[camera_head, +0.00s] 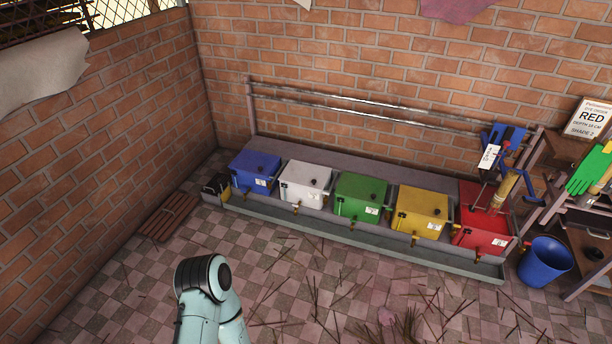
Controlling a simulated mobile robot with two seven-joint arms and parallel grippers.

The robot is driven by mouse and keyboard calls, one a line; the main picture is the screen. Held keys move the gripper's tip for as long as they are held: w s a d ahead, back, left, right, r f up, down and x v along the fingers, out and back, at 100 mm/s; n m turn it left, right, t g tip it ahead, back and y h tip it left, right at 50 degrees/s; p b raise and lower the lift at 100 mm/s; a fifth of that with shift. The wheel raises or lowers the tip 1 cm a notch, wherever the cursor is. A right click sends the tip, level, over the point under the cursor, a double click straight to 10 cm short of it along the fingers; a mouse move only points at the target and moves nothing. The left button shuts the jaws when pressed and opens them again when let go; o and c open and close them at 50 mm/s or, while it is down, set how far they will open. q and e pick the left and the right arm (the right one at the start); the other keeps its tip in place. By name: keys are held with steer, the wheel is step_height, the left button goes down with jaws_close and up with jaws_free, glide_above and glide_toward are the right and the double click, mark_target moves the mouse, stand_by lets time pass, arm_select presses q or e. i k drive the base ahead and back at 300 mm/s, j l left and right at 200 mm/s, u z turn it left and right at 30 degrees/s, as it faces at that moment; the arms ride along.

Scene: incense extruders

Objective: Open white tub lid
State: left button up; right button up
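The white tub (304,186) stands on a long low trough against the brick wall, between the blue tub (254,171) and the green tub (360,198). Its white lid (307,173) lies flat on top, closed, with a small dark knob on it. A small label and a spigot show on the tub's front. A pale blue link of my arm rises at the bottom centre, on the floor side of the trough. Neither of my grippers is in view.
A blue bucket (545,262) stands by a shelf at right. A wooden slatted mat (170,217) and scattered sticks lie on the checkered floor.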

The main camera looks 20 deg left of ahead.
mark_target(312, 176)
steer(key=i+u, duration=0.15)
steer(key=u, duration=0.55)
steer(key=i+l+u, duration=0.1)
steer(key=i+u, duration=0.15)
steer(key=i, duration=0.15)
steer(key=i+l+u, duration=0.25)
steer(key=i, duration=0.15)
steer(key=i+l+u, duration=0.1)
steer(key=i+u, duration=0.2)
steer(key=i+l+u, duration=0.1)
steer(key=i+l, duration=1.25)
steer(key=i+j, duration=0.05)
steer(key=i, duration=0.1)
